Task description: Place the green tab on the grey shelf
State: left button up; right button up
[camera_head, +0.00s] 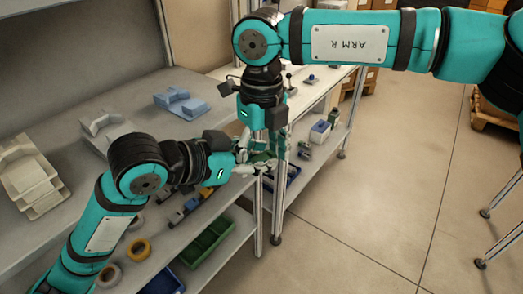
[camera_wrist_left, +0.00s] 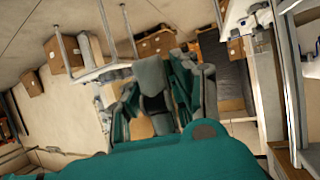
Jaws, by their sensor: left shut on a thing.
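My left gripper (camera_head: 248,168) reaches in from the left at the front edge of the shelving and is shut on a small dark green piece, which looks like the green tab (camera_head: 262,157). The piece is mostly hidden between the grippers. My right gripper (camera_head: 270,150) points down from above, right beside the left one; its fingers overlap the left gripper, so I cannot tell if they are open or shut. The grey shelf (camera_head: 60,105) runs along the left, with a lower level (camera_head: 180,240) below it. The left wrist view does not show the tab clearly.
Beige holders (camera_head: 28,175) and a blue block (camera_head: 180,102) stand on the upper shelf. Yellow tape reels (camera_head: 138,250) and a green bin (camera_head: 207,240) are lower down. Metal posts (camera_head: 258,215) stand close to both grippers.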

jog(key=c, duration=1.1)
pick_arm(q)
jog(key=o, duration=0.8)
pick_arm(e)
jog(key=shift+a, duration=0.1)
jog(key=shift+c, duration=0.2)
pick_arm(q)
jog(key=shift+a+f, duration=0.1)
